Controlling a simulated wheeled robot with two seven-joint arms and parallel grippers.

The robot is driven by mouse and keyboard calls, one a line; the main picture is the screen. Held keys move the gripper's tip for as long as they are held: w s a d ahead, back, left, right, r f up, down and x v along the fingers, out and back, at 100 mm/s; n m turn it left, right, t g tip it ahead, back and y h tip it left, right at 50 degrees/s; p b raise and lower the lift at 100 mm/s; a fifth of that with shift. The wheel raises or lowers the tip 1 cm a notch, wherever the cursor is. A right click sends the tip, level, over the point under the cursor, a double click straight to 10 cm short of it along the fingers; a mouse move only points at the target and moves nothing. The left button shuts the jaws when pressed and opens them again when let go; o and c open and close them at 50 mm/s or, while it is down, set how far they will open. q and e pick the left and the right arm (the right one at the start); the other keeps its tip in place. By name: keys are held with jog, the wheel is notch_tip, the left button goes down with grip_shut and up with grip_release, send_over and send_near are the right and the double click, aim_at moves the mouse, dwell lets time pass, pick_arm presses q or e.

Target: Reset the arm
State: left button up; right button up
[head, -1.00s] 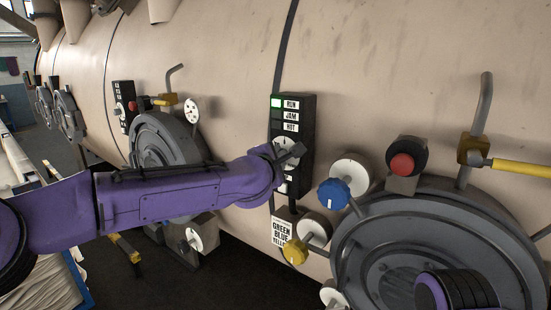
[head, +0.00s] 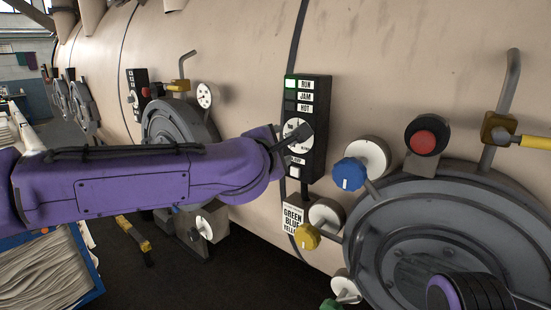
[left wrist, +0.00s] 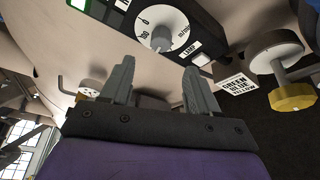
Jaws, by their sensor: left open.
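My purple left arm crosses the head view from the left. Its gripper (head: 285,145) is in front of the black control panel (head: 318,105), partly covering the white dial (head: 297,126). In the left wrist view the two grey fingers of this gripper (left wrist: 158,70) stand apart with nothing between them. The dial (left wrist: 162,28) with its grey pointer shows just beyond the fingertips; I cannot tell whether they touch it. The RUN lamp (head: 291,83) is lit green. My right gripper is not in view; only part of a purple and black arm link shows at the bottom right.
A blue-edged cart (head: 92,292) with pale cloth stands at the lower left. Dark floor lies between.

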pick_arm(q)
jog(key=shift+v, duration=0.85)
jog(key=s+a+f+m+g+y+b, duration=0.2)
jog(key=s+a+f+m, duration=0.15)
jog(key=f, duration=1.15)
jog(key=s+a+f+m+g+y+b, duration=0.1)
jog(key=s+a+f+m, duration=0.3)
jog(key=f, duration=1.2)
jog(key=s+a+f+m+g+y+b, duration=0.15)
jog(key=a+f, duration=0.35)
jog(key=f, duration=1)
jog(key=s+a+f+m+g+y+b, duration=0.1)
jog(key=s+a+f+g, duration=0.1)
jog(key=s+a+f, duration=0.3)
jog(key=s+a+f+m+g+y+b, duration=0.1)
jog(key=s+a+f, duration=0.4)
jog(key=s+f, duration=0.5)
jog(key=s+a+f+m+g+y+b, duration=0.1)
jog(key=s+a+f+g+b, duration=0.2)
jog(key=s, duration=1.1)
notch_tip(320, 180, down, 6)
jog(key=shift+s+a+r+m+g, duration=0.15)
jog(key=shift+s+a+m+g, duration=0.25)
jog(key=shift+a+g, duration=0.65)
